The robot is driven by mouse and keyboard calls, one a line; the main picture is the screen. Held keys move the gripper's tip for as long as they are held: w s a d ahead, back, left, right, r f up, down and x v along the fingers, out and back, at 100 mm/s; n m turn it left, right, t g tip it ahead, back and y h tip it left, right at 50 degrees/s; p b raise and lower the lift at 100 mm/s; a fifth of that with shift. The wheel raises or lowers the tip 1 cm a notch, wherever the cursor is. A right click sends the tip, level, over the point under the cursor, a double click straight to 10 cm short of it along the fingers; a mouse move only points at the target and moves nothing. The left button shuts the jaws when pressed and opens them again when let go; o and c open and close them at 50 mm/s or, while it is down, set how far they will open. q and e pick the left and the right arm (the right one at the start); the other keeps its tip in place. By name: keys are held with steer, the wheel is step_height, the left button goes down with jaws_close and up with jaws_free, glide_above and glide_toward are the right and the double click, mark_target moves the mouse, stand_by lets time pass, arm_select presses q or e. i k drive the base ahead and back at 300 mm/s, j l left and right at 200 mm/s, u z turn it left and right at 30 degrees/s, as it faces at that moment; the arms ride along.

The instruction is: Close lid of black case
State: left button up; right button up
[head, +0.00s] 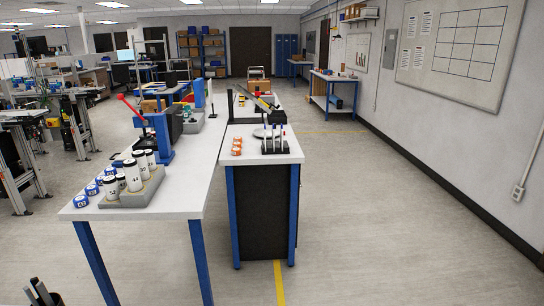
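A dark case-like object (262,113) sits on the far part of the right-hand white table. A dark upright panel stands at its left side and a slanted grey-and-yellow piece lies over it. It is small and partly overlapped, so I cannot tell for certain that it is the black case or how its lid stands. My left gripper (40,292) shows only as dark finger parts at the bottom left corner, far from the tables and touching nothing visible. Its opening is unclear. My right gripper is out of view.
The near white table (190,205) holds a grey tray (135,196) of white bottles, blue-and-white rolls and a blue press (160,135). Orange-and-white items (237,145) and a black pen stand (274,148) sit nearer on the right table. Floor to the right is clear.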

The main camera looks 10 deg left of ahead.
mark_target(175, 114)
steer(key=i+j+u, duration=0.35)
steer(key=i, duration=0.2)
steer(key=i+u, duration=0.35)
steer(key=i, duration=0.25)
steer(key=i+u, duration=0.35)
steer(key=i, duration=0.25)
